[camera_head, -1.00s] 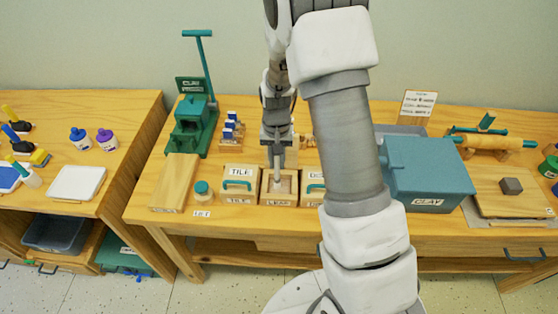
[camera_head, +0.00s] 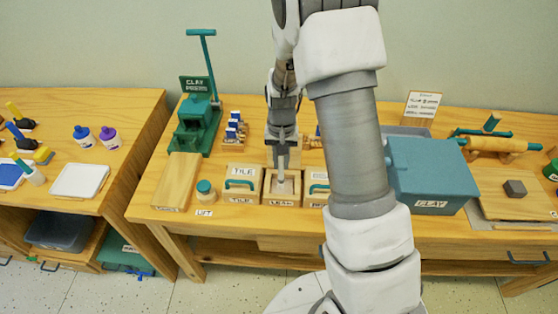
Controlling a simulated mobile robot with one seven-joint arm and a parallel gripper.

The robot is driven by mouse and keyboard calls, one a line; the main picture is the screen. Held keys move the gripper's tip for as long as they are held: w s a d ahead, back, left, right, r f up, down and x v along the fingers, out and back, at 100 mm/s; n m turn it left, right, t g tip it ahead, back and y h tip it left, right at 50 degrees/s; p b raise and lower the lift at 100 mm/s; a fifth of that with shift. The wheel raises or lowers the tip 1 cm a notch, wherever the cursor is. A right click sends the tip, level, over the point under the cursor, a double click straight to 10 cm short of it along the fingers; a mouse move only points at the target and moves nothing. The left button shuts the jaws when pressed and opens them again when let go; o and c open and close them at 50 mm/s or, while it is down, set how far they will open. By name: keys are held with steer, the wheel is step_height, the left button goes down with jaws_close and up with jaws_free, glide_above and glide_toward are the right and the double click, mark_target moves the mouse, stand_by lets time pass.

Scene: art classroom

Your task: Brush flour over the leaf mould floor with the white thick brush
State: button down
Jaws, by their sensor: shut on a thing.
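The leaf mould (camera_head: 283,203) is an open wooden box with a "LEAF" label on its front, standing in the row of moulds near the front of the middle table. My gripper (camera_head: 282,163) points down over it and is shut on the white thick brush (camera_head: 281,180). The brush reaches down into the mould's opening. Its handle is mostly hidden by the gripper, and I cannot tell whether its bristles touch the floor. Flour is too small to make out on the floor.
The tile mould (camera_head: 241,196) with a teal handle stands left of the leaf mould. A small jar (camera_head: 205,192) and a wooden board (camera_head: 176,181) are further left. A green clay press (camera_head: 196,125) stands behind. A teal clay box (camera_head: 431,173) stands right, past my arm.

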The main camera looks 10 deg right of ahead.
steer(key=shift+d, duration=0.1)
steer(key=shift+s+d, duration=0.15)
steer(key=shift+d, duration=0.35)
steer(key=shift+s+d, duration=0.15)
steer(key=shift+d, duration=0.15)
steer(key=shift+a, duration=0.2)
